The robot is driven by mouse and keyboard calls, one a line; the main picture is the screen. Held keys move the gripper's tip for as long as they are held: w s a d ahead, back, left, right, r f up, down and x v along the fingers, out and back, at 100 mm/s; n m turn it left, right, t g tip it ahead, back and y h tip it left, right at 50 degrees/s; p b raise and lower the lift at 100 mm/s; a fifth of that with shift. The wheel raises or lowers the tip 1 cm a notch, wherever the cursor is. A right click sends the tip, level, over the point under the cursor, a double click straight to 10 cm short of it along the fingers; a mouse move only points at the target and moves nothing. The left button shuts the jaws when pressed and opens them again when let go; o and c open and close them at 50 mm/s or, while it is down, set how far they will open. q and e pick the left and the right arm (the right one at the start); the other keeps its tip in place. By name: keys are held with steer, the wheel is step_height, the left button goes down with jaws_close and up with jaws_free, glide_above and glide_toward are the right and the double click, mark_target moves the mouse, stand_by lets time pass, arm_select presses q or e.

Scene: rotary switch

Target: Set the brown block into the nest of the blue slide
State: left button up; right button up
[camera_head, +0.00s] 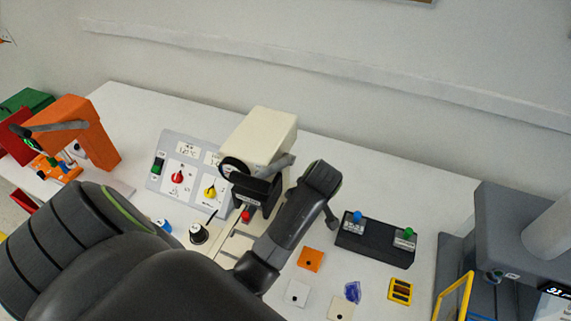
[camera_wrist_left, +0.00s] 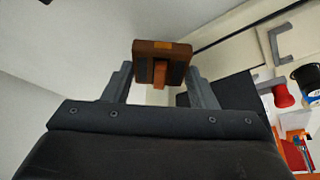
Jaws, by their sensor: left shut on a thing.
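The brown block (camera_wrist_left: 174,50) is held between the two fingers of my left gripper (camera_wrist_left: 160,76) in the left wrist view. It has an orange-brown rim, dark faces and a bar down its middle. In the head view my left arm reaches over the bench, and the gripper (camera_head: 257,188) is in front of the cream machine, its fingertips and the block not clearly visible. A small blue part (camera_head: 163,225) shows at the edge of my arm; I cannot tell whether it is the blue slide. The nest is not recognisable in either view.
A cream machine (camera_head: 262,130) stands beside a panel with red and yellow knobs (camera_head: 178,176). A red knob (camera_head: 246,216) and a black knob (camera_head: 199,233) are close to my arm. A black switch box (camera_head: 373,240) and several small tiles lie to the right.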

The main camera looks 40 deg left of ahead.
arm_select(q)
step_height(320, 180, down, 8)
steer(key=shift+d+r+p, duration=0.1)
steer(key=shift+p, duration=0.2)
steer(key=o, duration=0.7)
